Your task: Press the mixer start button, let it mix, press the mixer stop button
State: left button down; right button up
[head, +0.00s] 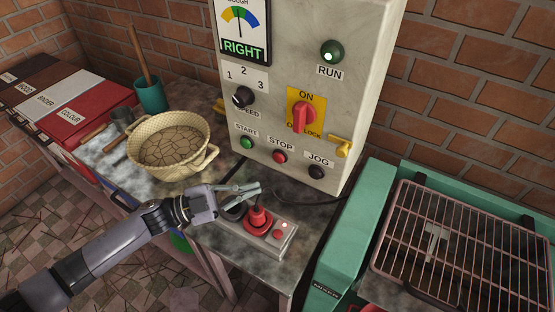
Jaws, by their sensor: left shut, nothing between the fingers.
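The mixer control panel (290,85) stands against the brick wall. Its green START button (246,143), red STOP button (280,157) and black JOG button (316,171) sit in a row along the bottom. The green RUN lamp (332,51) at the upper right has a bright spot; I cannot be sure it is lit. The gauge (240,20) reads RIGHT beneath its dial. My left gripper (256,188) is shut and empty, below the START and STOP buttons and apart from them in the picture. My right gripper is out of view.
A red-knobbed grey box (288,246) sits on the bench just below my left gripper. The green mixer (345,250) with a wire grille is at right.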

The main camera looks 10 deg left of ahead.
aim_at(279, 158)
pick_arm(q)
jog(key=w+d+b, duration=0.2)
jog(key=w, duration=0.4)
jog(key=shift+w+d, duration=0.35)
jog(key=shift+d, duration=0.05)
jog(key=shift+w, duration=0.1)
dwell(1.1)
jog(key=shift+w+d, duration=0.15)
jog(key=shift+w, duration=0.1)
jog(key=shift+w+d+b, duration=0.15)
jog(key=shift+w+b, duration=0.25)
jog(key=shift+w, duration=0.1)
dwell(0.7)
jog(key=shift+s, duration=0.15)
jog(key=shift+s+a+p, duration=0.3)
jog(key=shift+s+p, duration=0.15)
jog(key=shift+s, duration=0.3)
